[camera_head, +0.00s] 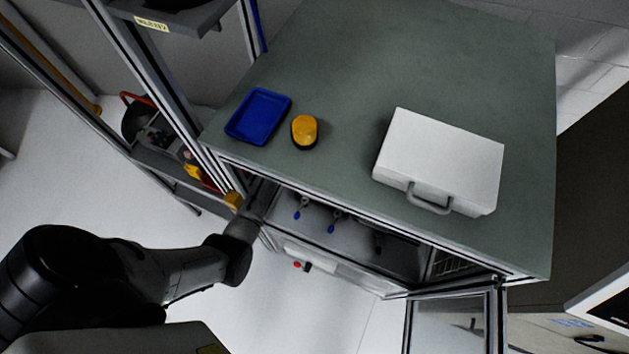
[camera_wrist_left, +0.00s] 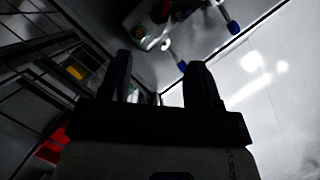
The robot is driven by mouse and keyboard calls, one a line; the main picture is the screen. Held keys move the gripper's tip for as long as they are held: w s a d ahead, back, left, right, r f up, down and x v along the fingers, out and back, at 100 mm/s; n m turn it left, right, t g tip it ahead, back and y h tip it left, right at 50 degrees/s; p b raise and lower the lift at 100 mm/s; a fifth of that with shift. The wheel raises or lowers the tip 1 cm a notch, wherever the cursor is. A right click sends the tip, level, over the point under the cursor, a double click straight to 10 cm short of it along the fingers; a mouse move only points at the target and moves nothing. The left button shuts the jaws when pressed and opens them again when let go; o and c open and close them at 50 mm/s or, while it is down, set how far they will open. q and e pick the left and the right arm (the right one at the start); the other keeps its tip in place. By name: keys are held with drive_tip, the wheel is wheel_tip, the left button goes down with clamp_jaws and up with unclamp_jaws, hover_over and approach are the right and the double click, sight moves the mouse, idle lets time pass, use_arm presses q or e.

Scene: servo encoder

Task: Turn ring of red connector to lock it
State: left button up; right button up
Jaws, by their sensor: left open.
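My left arm enters from the left in the head view, and its hand reaches the open front of the cabinet under the green table. My left gripper (camera_wrist_left: 160,60) shows open in the wrist view, its two dark fingers apart with nothing clearly held. Blue-tipped connectors (camera_head: 297,214) (camera_head: 331,228) hang inside the cabinet. They show beyond the fingers in the wrist view (camera_wrist_left: 233,27) (camera_wrist_left: 182,65). My right gripper is not in view.
On the green tabletop (camera_head: 350,50) are a blue tray (camera_head: 258,116), a yellow and black object (camera_head: 304,131) and a white case (camera_head: 440,160). Metal posts and a cart with tools (camera_head: 150,130) stand left. An open framed door (camera_head: 450,318) is at lower right.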

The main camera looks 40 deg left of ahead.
use_arm(q)
drive_tip(key=b+x, duration=0.4)
drive_tip(key=x, duration=0.8)
drive_tip(key=shift+s, duration=0.15)
drive_tip(key=c, duration=0.9)
drive_tip(key=shift+c, duration=0.2)
